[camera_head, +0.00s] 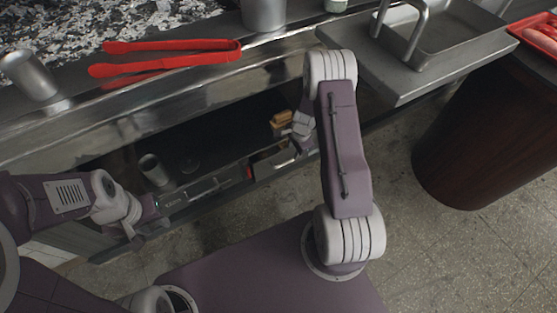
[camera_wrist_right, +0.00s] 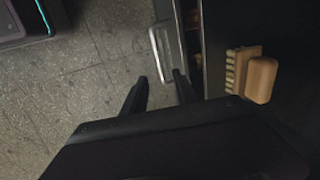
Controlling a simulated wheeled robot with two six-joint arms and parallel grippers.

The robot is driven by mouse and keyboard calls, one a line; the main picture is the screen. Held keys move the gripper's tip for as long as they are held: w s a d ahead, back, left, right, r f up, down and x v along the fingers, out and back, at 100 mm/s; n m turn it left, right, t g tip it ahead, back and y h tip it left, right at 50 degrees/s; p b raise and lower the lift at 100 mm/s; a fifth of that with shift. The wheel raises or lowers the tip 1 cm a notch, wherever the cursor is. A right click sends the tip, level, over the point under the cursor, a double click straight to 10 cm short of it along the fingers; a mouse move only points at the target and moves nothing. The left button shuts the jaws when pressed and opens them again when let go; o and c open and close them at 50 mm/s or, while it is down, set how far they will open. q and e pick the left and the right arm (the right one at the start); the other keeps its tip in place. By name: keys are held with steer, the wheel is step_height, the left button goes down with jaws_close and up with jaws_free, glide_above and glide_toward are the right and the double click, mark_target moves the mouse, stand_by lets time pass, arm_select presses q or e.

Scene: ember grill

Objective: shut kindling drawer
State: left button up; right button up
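The kindling drawer (camera_head: 272,153) is low under the counter, near my right gripper. In the right wrist view its front (camera_wrist_right: 178,35) and pale bar handle (camera_wrist_right: 160,45) stand out from the dark shelf. A narrow gap behind the front shows brown pieces inside, so it looks partly open. My right gripper (camera_wrist_right: 161,92) is open and empty. Its fingers are just below the handle in that view; I cannot tell whether one touches the drawer front. In the head view my right gripper (camera_head: 298,138) is partly hidden by its arm. My left gripper (camera_head: 146,220) hangs at lower left, apart from the drawer.
A wooden brush (camera_wrist_right: 240,70) lies on the dark shelf (camera_head: 200,145). A metal cup (camera_head: 153,170) stands on the shelf at left. Red tongs (camera_head: 170,55) lie on the counter. A dark round bin (camera_head: 475,135) stands at right. Tiled floor is clear below.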

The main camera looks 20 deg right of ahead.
mark_target(291, 161)
steer(key=f+b, duration=0.1)
steer(key=f, duration=0.2)
steer(key=w+f+b, duration=0.1)
steer(key=f+b, duration=0.1)
steer(key=f, duration=0.1)
steer(key=f+b, duration=0.2)
steer(key=f, duration=0.1)
steer(key=shift+w, duration=0.3)
steer(key=shift+c, duration=0.3)
jaws_close()
stand_by(0.7)
